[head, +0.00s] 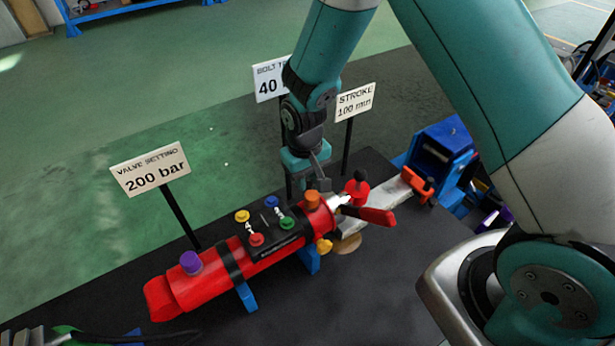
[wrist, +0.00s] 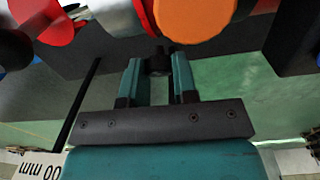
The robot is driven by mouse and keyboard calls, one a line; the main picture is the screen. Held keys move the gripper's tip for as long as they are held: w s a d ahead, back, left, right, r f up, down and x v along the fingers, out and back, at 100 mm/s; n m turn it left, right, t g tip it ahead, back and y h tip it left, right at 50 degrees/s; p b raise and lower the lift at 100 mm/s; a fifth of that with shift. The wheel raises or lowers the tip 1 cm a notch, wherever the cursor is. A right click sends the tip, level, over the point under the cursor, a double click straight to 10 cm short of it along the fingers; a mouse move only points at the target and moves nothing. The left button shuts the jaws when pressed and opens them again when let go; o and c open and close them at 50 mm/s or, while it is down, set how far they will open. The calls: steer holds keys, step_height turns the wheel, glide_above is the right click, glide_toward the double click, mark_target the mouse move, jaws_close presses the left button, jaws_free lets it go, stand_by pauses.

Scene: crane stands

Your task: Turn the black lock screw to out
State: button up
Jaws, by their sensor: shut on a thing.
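The black lock screw (wrist: 158,65) shows in the wrist view as a small dark knob under the red cylinder, beside a large orange cap (wrist: 195,15). My gripper (wrist: 157,72) has its two teal fingers on either side of the screw, shut on it at the fingertips. In the head view my gripper (head: 319,184) reaches down behind the right end of the red cylinder (head: 255,258), close to the orange cap (head: 312,199). I cannot make out the screw in the head view. Its turned position cannot be told.
A red lever (head: 375,216) and a red knob with a black top (head: 359,186) sit just right of my gripper. Signs on posts stand behind: "200 bar" (head: 150,169), "40" (head: 268,80) and "STROKE 100 mm" (head: 355,101). A blue vise-like block (head: 440,150) is at right.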

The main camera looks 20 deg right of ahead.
steer(key=n+y+b, duration=0.1)
steer(key=n+y, duration=0.1)
steer(key=n, duration=0.1)
steer(key=shift+d+n+g, duration=0.15)
steer(key=shift+n+g, duration=0.15)
steer(key=n+y, duration=0.1)
steer(key=n, duration=0.1)
steer(key=n+g+b, duration=0.1)
steer(key=n, duration=0.1)
steer(key=shift+w+d+f+y, duration=0.1)
steer(key=shift+w+y, duration=0.05)
steer(key=shift+y, duration=0.25)
steer(key=n+g+y+b, duration=0.1)
steer(key=n+g+b, duration=0.1)
steer(key=n, duration=0.2)
steer(key=shift+w+n+g+y+b, duration=0.15)
steer(key=shift+n+g+b, duration=0.35)
steer(key=shift+n, duration=0.55)
steer(key=shift+s+n+g+y+b, duration=0.15)
steer(key=shift+n+g+b, duration=0.15)
steer(key=shift+n+g, duration=0.55)
steer(key=shift+w+n, duration=0.1)
steer(key=shift+n, duration=0.2)
steer(key=o, duration=0.9)
steer(key=v, duration=0.7)
steer(key=shift+d+r, duration=0.15)
steer(key=shift+r, duration=0.15)
